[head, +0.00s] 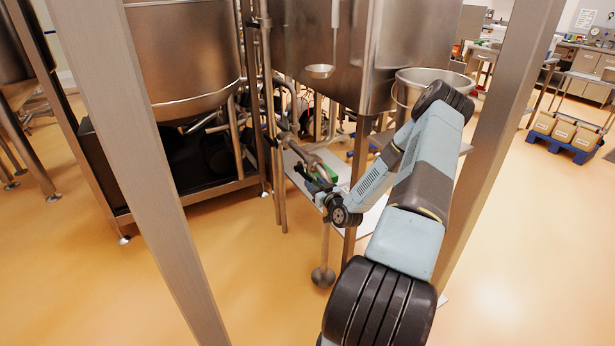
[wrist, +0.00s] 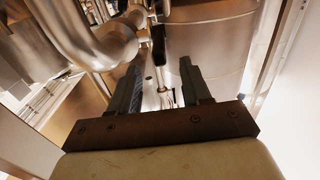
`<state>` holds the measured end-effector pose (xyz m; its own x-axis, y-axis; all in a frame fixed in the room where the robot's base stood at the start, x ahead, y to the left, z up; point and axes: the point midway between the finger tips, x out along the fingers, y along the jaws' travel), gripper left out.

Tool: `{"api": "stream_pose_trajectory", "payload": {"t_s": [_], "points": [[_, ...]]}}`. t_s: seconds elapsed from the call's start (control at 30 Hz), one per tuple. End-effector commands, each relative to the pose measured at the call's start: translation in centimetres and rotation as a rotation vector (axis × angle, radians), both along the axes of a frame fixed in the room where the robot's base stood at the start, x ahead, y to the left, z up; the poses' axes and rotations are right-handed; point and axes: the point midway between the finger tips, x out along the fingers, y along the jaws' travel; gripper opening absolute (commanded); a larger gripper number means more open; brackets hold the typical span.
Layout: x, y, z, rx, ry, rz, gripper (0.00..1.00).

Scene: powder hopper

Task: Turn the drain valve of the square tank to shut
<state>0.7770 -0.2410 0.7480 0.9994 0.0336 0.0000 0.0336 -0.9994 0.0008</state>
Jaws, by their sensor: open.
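The square steel tank (head: 335,45) stands at the top centre of the head view, with pipework (head: 290,140) below it. My gripper (head: 308,174) is beneath the tank beside this pipework; the drain valve is too small and crowded there to make out. In the wrist view a curved steel pipe (wrist: 75,35) leads to a fitting with a dark, narrow handle (wrist: 158,45), which looks like the valve lever. My gripper (wrist: 159,68) is open, its two fingers apart on either side of the line of this handle. I cannot tell whether they touch it.
A round steel tank (head: 185,50) stands to the left. A steel bucket (head: 430,78) is behind my arm. Upright steel posts (head: 135,150) frame the space on both sides. A white shelf (head: 375,212) lies below my gripper. Open floor (head: 70,270) spreads at the front left.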

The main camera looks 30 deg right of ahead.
Motion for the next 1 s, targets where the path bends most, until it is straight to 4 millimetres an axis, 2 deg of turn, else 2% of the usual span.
{"api": "stream_pose_trajectory", "payload": {"t_s": [0.2,0.4,0.6,0.83,1.0], "points": [[3.7,0.1,0.0,0.000,-0.001,0.000,0.48],[6.0,0.2,0.0,0.001,-0.001,0.000,0.48],[6.9,0.2,0.0,0.001,0.000,0.000,0.48],[6.9,0.2,0.0,0.001,0.000,0.000,0.48],[6.9,0.2,0.0,0.001,0.000,0.000,0.34]]}}
